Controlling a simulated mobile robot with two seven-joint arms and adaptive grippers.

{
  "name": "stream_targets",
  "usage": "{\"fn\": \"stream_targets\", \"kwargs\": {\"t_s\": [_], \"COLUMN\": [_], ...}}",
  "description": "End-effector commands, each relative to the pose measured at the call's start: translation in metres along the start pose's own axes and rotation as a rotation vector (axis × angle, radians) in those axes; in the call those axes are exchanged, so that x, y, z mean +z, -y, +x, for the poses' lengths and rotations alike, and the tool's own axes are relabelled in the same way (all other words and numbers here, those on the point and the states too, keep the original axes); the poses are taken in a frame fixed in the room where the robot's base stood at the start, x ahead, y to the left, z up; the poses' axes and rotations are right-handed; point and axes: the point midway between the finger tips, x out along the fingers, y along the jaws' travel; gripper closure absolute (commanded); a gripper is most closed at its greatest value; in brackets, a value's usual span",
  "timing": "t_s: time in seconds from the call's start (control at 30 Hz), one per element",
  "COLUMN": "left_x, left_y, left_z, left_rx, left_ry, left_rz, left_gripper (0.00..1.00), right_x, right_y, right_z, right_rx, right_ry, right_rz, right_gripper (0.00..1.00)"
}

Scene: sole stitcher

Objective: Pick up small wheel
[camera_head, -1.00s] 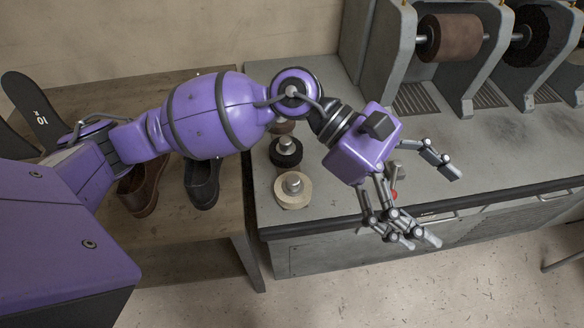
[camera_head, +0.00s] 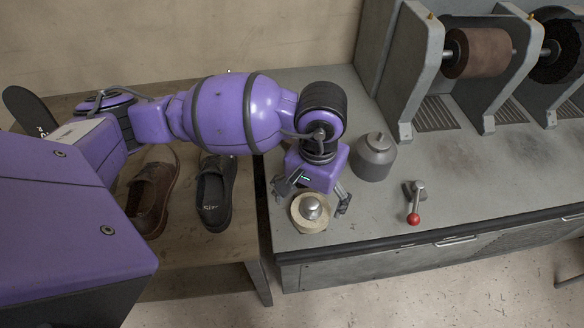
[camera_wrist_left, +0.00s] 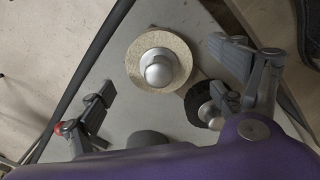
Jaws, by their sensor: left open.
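A small tan wheel (camera_head: 304,224) with a silver knob lies flat near the left front of the grey machine top. It also shows in the left wrist view (camera_wrist_left: 176,42), at the upper centre. A dark wheel (camera_wrist_left: 199,104) with a silver knob lies beside it in the left wrist view; in the head view my gripper and wrist mostly hide it. My left gripper (camera_head: 312,196) is open, pointing down over the tan wheel. In the left wrist view, its spread fingers (camera_wrist_left: 160,72) show on either side of the tan wheel, with nothing between them gripped. My right gripper is not in view.
A grey metal canister (camera_head: 374,158) and a red-tipped lever (camera_head: 414,204) stand right of the gripper. Machine rollers (camera_head: 478,52) rise at the back right.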

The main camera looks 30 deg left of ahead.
Motion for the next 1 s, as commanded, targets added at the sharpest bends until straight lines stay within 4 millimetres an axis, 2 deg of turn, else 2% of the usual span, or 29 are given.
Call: {"fn": "stream_targets", "kwargs": {"t_s": [0.07, 0.2, 0.47, 0.57, 0.9, 1.0], "left_x": [-0.001, -0.001, -0.002, -0.002, -0.002, -0.002], "left_y": [-0.004, -0.003, -0.003, -0.003, -0.003, -0.003], "left_z": [0.009, 0.026, 0.030, 0.030, 0.029, 0.029], "left_rx": [0.002, 0.002, 0.002, 0.002, 0.002, 0.002], "left_ry": [-0.001, -0.003, -0.004, -0.004, -0.004, -0.005], "left_rz": [-0.001, 0.000, 0.000, 0.000, 0.000, 0.000], "left_gripper": [0.13, 0.13, 0.13, 0.24, 0.68, 0.69], "right_x": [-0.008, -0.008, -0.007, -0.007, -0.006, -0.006], "right_y": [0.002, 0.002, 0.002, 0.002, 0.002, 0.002], "right_z": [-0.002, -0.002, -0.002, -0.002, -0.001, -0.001], "right_rx": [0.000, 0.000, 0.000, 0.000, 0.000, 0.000], "right_ry": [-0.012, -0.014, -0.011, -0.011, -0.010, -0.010], "right_rz": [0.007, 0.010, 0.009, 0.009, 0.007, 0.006], "right_gripper": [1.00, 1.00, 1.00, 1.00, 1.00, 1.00]}}
